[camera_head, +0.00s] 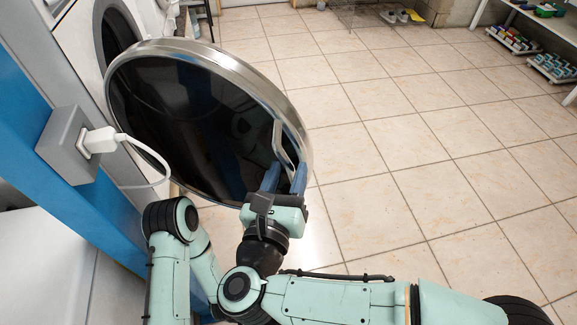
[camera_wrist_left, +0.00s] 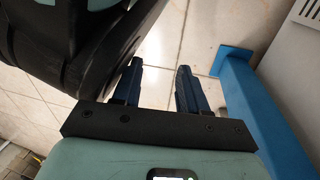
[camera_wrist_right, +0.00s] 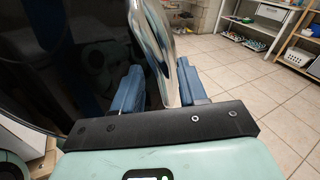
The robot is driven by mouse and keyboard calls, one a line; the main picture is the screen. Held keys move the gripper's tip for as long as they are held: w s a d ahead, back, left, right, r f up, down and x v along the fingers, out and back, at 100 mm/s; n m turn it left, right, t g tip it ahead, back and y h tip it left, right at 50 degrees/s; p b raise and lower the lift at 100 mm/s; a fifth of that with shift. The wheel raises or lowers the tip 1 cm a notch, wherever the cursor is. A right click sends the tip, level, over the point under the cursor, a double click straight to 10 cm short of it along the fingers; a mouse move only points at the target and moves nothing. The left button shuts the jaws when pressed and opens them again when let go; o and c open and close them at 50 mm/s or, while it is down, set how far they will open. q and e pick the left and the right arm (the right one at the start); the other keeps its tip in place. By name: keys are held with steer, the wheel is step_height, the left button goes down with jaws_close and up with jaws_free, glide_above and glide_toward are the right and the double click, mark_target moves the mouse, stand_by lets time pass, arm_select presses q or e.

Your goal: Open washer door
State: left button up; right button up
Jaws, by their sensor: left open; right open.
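The washer door (camera_head: 190,125) is a round dark glass disc with a silver rim. It stands swung out from the white washer (camera_head: 82,42) on the left. A silver handle (camera_head: 284,146) sits near its right edge. My right gripper (camera_head: 285,178) is open at the handle's lower end. In the right wrist view the silver handle (camera_wrist_right: 160,50) passes between the two blue fingers of this gripper (camera_wrist_right: 158,85); I cannot tell whether either touches it. My left gripper (camera_wrist_left: 156,75) is open and empty in the left wrist view, low over the floor; the head view does not show its fingers.
A grey socket box (camera_head: 64,146) with a white plug and cable is on the blue post (camera_head: 85,215) at left. A blue post (camera_wrist_left: 240,100) stands close right of my left gripper. Tiled floor (camera_head: 400,130) is clear to the right. Shelves with trays stand far right.

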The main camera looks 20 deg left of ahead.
steer(key=s+d, duration=0.1)
steer(key=s, duration=1.1)
steer(key=shift+r+p, duration=0.3)
steer(key=shift+p, duration=0.05)
steer(key=shift+w, duration=0.1)
